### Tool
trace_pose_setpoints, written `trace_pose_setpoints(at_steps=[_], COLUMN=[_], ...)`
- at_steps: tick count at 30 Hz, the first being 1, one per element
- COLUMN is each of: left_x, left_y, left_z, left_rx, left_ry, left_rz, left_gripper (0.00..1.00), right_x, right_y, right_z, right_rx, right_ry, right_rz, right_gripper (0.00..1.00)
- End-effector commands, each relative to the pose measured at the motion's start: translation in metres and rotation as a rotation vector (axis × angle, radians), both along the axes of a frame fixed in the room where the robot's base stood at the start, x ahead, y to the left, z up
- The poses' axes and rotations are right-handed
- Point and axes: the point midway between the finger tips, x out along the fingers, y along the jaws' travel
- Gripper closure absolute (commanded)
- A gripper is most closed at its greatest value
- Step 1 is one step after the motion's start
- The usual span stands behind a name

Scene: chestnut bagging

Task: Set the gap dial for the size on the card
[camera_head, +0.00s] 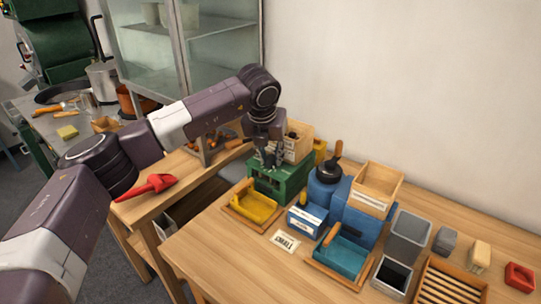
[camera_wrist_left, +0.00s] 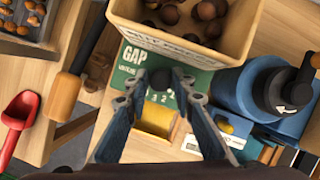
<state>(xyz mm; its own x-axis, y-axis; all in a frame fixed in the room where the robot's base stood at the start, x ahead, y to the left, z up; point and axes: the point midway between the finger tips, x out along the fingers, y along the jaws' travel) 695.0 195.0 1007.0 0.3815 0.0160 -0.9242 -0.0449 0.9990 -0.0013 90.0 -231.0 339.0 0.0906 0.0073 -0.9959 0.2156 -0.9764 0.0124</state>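The green machine (camera_head: 280,188) stands at the back left of the table. Its green panel (camera_wrist_left: 133,58) is lettered GAP, with a number scale partly hidden by my fingers. A round dark knob (camera_wrist_left: 161,80) sits on this panel. My left gripper (camera_head: 269,157) is over the machine's front. In the left wrist view its fingertips (camera_wrist_left: 159,77) stand on either side of the knob, apart, with gaps visible beside it; contact is not evident. A white card (camera_head: 285,242) with dark print lies on the table in front; I cannot read it surely. My right gripper is not in view.
A wooden hopper of chestnuts (camera_wrist_left: 215,50) sits atop the machine, close to my fingers. A yellow tray (camera_head: 252,207) is in front. A blue machine (camera_head: 325,187), a teal tray (camera_head: 340,257) and grey bins (camera_head: 406,238) stand right. A red scoop (camera_head: 147,186) lies left.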

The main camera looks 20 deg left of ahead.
Motion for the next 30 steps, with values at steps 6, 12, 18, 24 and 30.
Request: trace_pose_setpoints(at_steps=[6,12,18,24,30], left_x=[0.000,0.000,0.000,0.001,0.001], left_y=[0.000,0.001,0.002,0.002,0.003], left_z=[0.000,0.000,-0.001,0.000,0.001], left_rx=[0.001,0.000,0.001,0.000,0.000], left_ry=[0.000,-0.001,-0.002,-0.003,-0.002], left_rz=[0.000,-0.019,-0.104,-0.241,-0.371], left_gripper=[1.00,1.00,1.00,1.00,1.00], right_x=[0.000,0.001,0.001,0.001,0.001], right_y=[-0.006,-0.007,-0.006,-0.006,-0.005], right_z=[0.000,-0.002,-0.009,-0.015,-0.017], right_rx=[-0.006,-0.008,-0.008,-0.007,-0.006], right_ry=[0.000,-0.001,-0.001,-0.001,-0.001], right_rz=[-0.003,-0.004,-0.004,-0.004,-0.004], right_gripper=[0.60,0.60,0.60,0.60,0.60])
